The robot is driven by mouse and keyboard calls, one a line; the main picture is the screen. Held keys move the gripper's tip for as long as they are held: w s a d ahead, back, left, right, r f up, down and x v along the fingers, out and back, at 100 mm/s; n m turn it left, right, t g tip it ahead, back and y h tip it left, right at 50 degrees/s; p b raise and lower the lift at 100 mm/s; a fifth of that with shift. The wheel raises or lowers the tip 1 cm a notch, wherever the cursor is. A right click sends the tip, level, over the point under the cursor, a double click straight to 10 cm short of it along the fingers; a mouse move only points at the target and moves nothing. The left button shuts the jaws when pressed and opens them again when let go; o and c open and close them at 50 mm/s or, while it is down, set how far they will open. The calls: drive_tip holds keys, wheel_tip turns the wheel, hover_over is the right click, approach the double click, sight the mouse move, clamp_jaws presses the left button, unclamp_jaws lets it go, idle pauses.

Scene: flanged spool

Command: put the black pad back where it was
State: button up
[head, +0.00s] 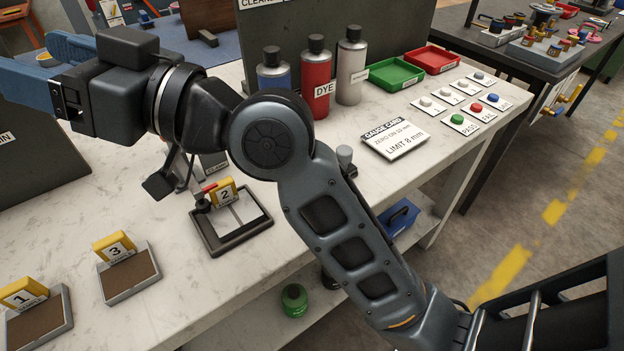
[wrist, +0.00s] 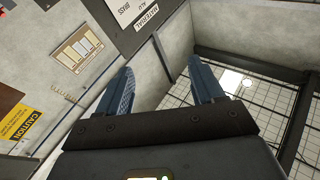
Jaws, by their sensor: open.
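My gripper (head: 35,78) is raised at the upper left of the head view. In the wrist view its two blue fingers (wrist: 161,68) stand apart with nothing between them. Tray 2, a dark-framed tray (head: 236,248), sits on the bench with a yellow number 2 block (head: 226,192) at its back edge and a pale inside. A small dark round piece (head: 203,204) is at its left back corner. Tray 3 (head: 130,275) and tray 1 (head: 40,322) each hold a brown pad. I cannot pick out the black pad for certain.
A gauge card (head: 394,140), several buttons, a green tray (head: 396,73), a red tray (head: 432,59) and three bottles, one the red DYE bottle (head: 316,80), stand on the bench. A dark panel is behind them. My arm hides part of the bench's middle.

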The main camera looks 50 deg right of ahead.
drive_tip(key=s+d+f+m+h, duration=0.2)
drive_tip(key=s+f+m+h, duration=0.3)
drive_tip(key=s+f, duration=0.4)
drive_tip(key=s+d+f+m+h, duration=0.35)
drive_tip(key=s+f+h, duration=0.25)
drive_tip(key=f, duration=0.5)
drive_tip(key=s+d+f+n+g, duration=0.1)
drive_tip(key=s+d+f+n, duration=0.1)
drive_tip(key=s, duration=0.8)
drive_tip(key=s+d+f+n+g, duration=0.2)
drive_tip(key=s+d+f, duration=0.1)
drive_tip(key=s, duration=0.8)
drive_tip(key=shift+s+d+f+g, duration=0.2)
drive_tip(key=shift+s+d+g, duration=0.1)
drive_tip(key=shift+d, duration=0.1)
